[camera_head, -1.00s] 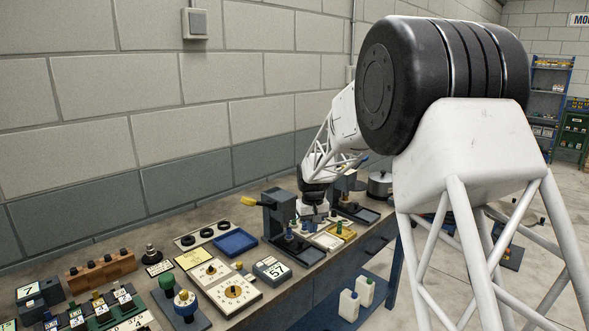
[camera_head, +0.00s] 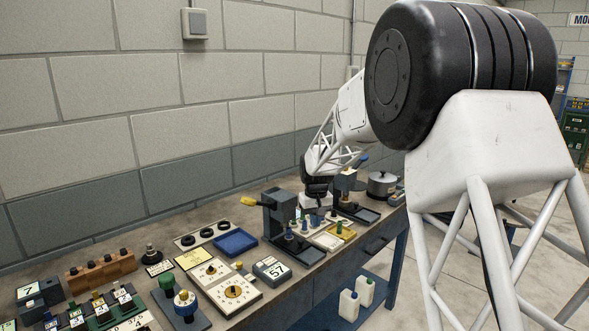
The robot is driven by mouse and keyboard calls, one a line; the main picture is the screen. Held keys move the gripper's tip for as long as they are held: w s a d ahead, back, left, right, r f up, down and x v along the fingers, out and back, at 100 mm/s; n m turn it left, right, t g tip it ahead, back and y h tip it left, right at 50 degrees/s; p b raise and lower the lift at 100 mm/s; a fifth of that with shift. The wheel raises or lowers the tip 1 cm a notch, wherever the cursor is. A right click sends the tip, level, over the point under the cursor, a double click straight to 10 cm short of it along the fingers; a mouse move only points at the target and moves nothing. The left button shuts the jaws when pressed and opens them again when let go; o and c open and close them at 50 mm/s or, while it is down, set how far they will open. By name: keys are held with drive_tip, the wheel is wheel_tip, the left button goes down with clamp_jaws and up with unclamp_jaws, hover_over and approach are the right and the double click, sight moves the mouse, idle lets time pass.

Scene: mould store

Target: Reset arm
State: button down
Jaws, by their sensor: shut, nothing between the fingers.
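My arm stands at the right and reaches over the far part of the workbench. My gripper (camera_head: 317,205) is at the arm's lower end, small in the view, above the bench behind the dark press-like fixture with a yellow handle. It looks shut and nothing shows in it. Its fingertips are partly hidden behind the fixture and the small items there.
The bench (camera_head: 165,241) carries a grey fixture (camera_head: 277,212), a blue tray (camera_head: 236,243), a box marked 57 (camera_head: 272,270), dial plates (camera_head: 233,291) and a wooden block (camera_head: 102,270). A metal pot (camera_head: 381,185) stands at the far end. A block wall runs behind.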

drive_tip(key=s+d+r, duration=0.2)
drive_tip(key=s+r, duration=0.2)
drive_tip(key=s, duration=0.4)
drive_tip(key=s+d+r+m+t, duration=0.1)
drive_tip(key=s+d+r, duration=0.25)
drive_tip(key=s, duration=0.45)
drive_tip(key=s+d+r, duration=0.2)
drive_tip(key=s+r, duration=0.3)
drive_tip(key=s, duration=0.3)
drive_tip(key=s+d+f+m, duration=0.1)
drive_tip(key=s+d, duration=0.1)
drive_tip(key=s, duration=1.2)
drive_tip(key=s+d+f+m+t, duration=0.1)
drive_tip(key=s+d+f, duration=0.1)
drive_tip(key=s, duration=1.3)
drive_tip(key=shift+s+d+t, duration=0.2)
drive_tip(key=shift+t, duration=0.1)
